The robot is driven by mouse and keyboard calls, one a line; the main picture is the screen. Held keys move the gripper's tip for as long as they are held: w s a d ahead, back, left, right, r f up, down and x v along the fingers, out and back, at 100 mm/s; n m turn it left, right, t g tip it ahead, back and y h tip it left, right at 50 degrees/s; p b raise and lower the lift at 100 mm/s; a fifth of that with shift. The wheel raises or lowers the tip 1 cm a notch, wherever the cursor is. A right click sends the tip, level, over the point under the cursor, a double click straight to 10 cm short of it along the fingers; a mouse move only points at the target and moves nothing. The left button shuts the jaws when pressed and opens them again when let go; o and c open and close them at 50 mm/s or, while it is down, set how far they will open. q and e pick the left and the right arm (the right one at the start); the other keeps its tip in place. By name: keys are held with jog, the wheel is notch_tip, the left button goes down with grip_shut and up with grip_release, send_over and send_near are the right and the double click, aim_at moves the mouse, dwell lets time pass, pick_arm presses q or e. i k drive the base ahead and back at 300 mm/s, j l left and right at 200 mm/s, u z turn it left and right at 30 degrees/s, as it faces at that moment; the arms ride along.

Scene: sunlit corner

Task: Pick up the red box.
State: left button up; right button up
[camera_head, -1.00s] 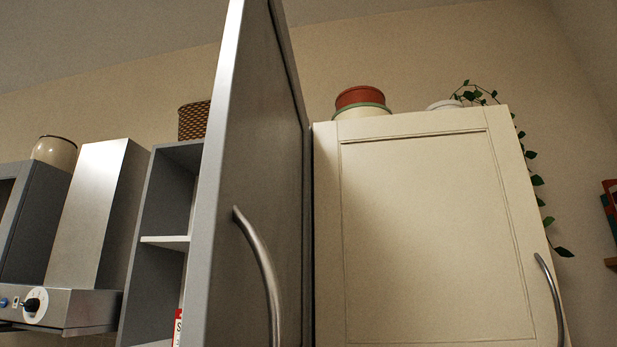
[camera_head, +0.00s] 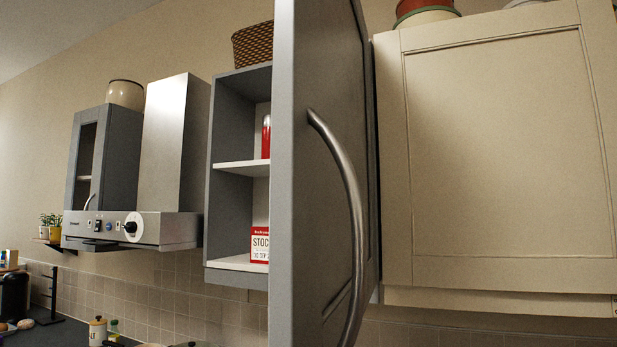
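A red cylindrical thing (camera_head: 266,138) stands on the shelf above, also partly hidden by the door. Neither of my grippers is in view.
A range hood (camera_head: 130,228) hangs left of the cabinet. A closed cream cabinet (camera_head: 505,150) is to the right. A wicker basket (camera_head: 252,46) sits on top of the grey cabinet. The counter (camera_head: 60,332) shows at lower left.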

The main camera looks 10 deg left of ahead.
aim_at(260, 252)
jog(key=i+j+u, duration=0.1)
jog(key=j, duration=0.3)
jog(key=i+j, duration=0.1)
jog(key=j, duration=0.25)
jog(key=i+j+u, duration=0.15)
jog(key=j, duration=0.6)
jog(key=i+j+u, duration=0.15)
jog(key=j, duration=0.25)
